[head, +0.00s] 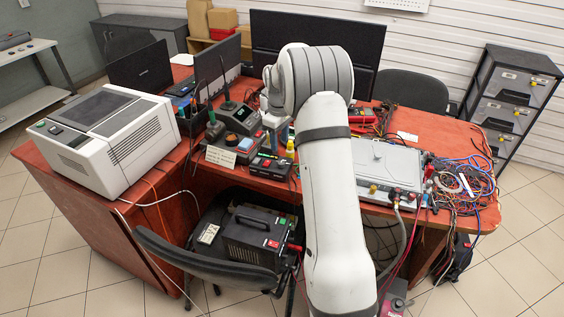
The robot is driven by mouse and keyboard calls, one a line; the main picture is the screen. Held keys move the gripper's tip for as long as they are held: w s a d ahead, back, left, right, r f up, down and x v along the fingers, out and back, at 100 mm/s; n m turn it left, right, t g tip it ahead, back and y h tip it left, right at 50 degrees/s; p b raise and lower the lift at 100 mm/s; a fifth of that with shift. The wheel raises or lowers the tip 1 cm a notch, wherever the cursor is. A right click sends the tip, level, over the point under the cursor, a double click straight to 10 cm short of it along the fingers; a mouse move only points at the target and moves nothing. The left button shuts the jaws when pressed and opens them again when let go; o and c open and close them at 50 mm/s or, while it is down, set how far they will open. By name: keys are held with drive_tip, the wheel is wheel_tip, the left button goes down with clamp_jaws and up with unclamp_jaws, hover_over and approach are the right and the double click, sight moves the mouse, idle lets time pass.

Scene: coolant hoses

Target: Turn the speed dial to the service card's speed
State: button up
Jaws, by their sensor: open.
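My arm rises through the middle of the view and bends over the red-brown desk (460,215). My gripper is not clearly visible; the far end of the arm is behind its own large joint. A small cream card (220,156) with print too small to read stands at the desk's front edge, before a dark bench unit (241,119). A flat grey box (385,160) with several coloured connectors on its front lies right of my arm. I cannot tell which part is the speed dial, nor read any setting.
A white box-shaped machine (107,137) stands on the left desk wing. Tangled cables (463,185) cover the right end. A chair (205,262) with a black power unit (262,235) stands in front. Monitors (318,45) line the back. Bench tools crowd the space left of my arm.

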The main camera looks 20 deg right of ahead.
sight(281, 162)
drive_tip(key=f, duration=0.1)
drive_tip(key=w+d+f, duration=0.1)
drive_tip(key=f, duration=0.1)
drive_tip(key=shift+w, duration=0.1)
wheel_tip(281, 162, down, 7)
drive_tip(key=shift+f, duration=0.15)
drive_tip(key=shift+c, duration=0.5)
